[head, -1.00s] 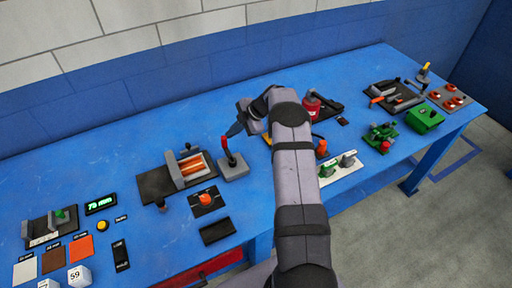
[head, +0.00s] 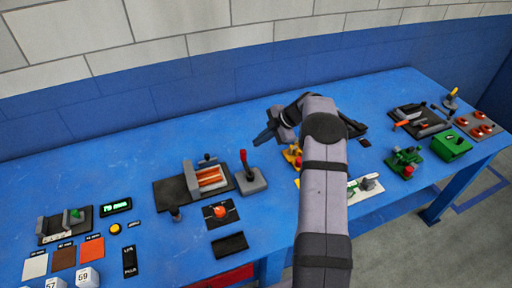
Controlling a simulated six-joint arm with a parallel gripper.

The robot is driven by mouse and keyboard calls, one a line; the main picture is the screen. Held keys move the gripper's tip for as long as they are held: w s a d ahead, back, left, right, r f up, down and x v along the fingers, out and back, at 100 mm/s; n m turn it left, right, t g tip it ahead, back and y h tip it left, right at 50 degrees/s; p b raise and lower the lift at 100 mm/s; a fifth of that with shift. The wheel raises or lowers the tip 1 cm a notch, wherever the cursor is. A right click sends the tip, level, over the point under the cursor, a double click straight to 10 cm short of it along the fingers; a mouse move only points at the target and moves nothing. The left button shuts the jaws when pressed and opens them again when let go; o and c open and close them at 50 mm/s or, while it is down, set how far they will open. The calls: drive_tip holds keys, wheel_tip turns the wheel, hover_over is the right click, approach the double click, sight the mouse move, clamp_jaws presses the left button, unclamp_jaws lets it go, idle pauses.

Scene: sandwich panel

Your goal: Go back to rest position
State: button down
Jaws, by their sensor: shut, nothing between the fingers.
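My gripper (head: 264,137) shows in the head view at the end of my grey arm, above the middle of the blue table (head: 130,165). Its dark fingers are shut with nothing between them and point left. It is up and behind the grey joystick (head: 250,181) with the red stick, apart from it. My arm hides part of the table and some items behind it.
Left of the joystick is a black plate with a grey press and orange bars (head: 209,177). Sample tiles and a display (head: 116,206) lie at far left. A green box (head: 451,146), green clamp (head: 404,161) and red-knobbed panel (head: 481,126) stand at right. The table's back left is clear.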

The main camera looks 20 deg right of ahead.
drive_tip(key=shift+v, duration=1.1)
drive_tip(key=shift+f, duration=0.1)
drive_tip(key=w+a+r+m+t+h, duration=0.2)
drive_tip(key=w+r+m+t, duration=0.15)
drive_tip(key=r, duration=0.35)
drive_tip(key=w+a+r+m+t+h, duration=0.2)
drive_tip(key=a+r+m+t, duration=0.15)
drive_tip(key=r, duration=0.25)
drive_tip(key=s+a+f+m+g, duration=0.3)
drive_tip(key=s+m+g, duration=0.1)
drive_tip(key=s, duration=0.9)
drive_tip(key=s+a+f+m+g+h, duration=0.1)
drive_tip(key=s+a+f+m+g, duration=0.2)
drive_tip(key=s, duration=1.1)
drive_tip(key=s+a+f+m+g, duration=0.4)
drive_tip(key=s+f, duration=0.1)
drive_tip(key=s, duration=0.9)
drive_tip(key=shift+m+g+h, duration=0.3)
drive_tip(key=shift+g, duration=0.1)
drive_tip(key=c, duration=2.4)
unclamp_jaws()
drive_tip(key=shift+a, duration=0.1)
drive_tip(key=shift+c, duration=0.2)
